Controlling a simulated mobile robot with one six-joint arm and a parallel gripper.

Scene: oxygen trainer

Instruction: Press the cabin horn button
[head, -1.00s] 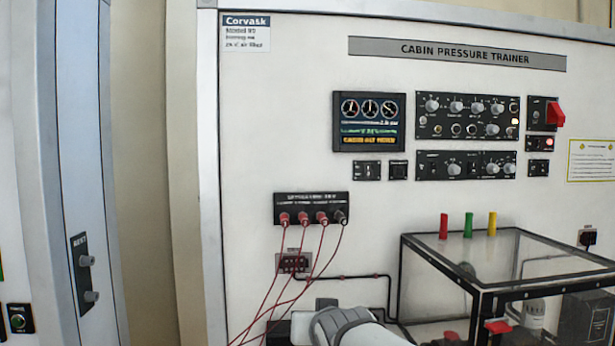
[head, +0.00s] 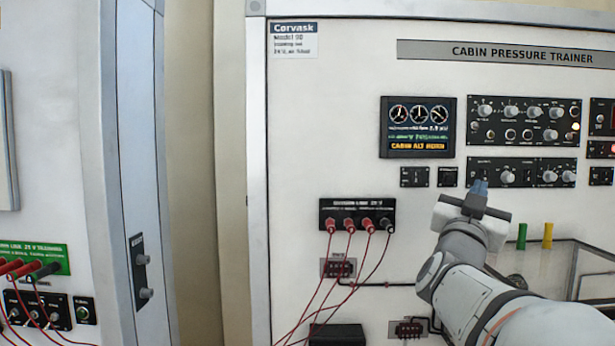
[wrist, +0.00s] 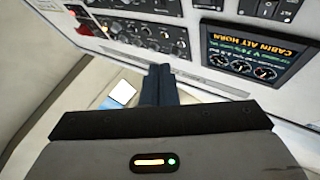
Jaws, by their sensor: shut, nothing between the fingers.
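The cabin pressure trainer panel (head: 300,130) stands upright before me. Its display (head: 418,128) reads "CABIN ALT HORN" and also shows in the wrist view (wrist: 255,55), upside down. Below it sit two small black plates, one with a switch (head: 415,177) and one with a dark square, button-like face (head: 447,177). Their labels are too small to read, so I cannot tell which is the horn button. My gripper (head: 480,185) is shut and empty, just right of the square-faced plate, overlapping the lower knob panel in the head view. Its shut fingers (wrist: 158,75) show in the wrist view.
Knob panels (head: 523,122) lie right of the display. Red cables hang from a black jack block (head: 357,214) below. Green (head: 522,236) and yellow (head: 548,235) pieces stand behind my arm. A second cabinet (head: 130,150) is at left.

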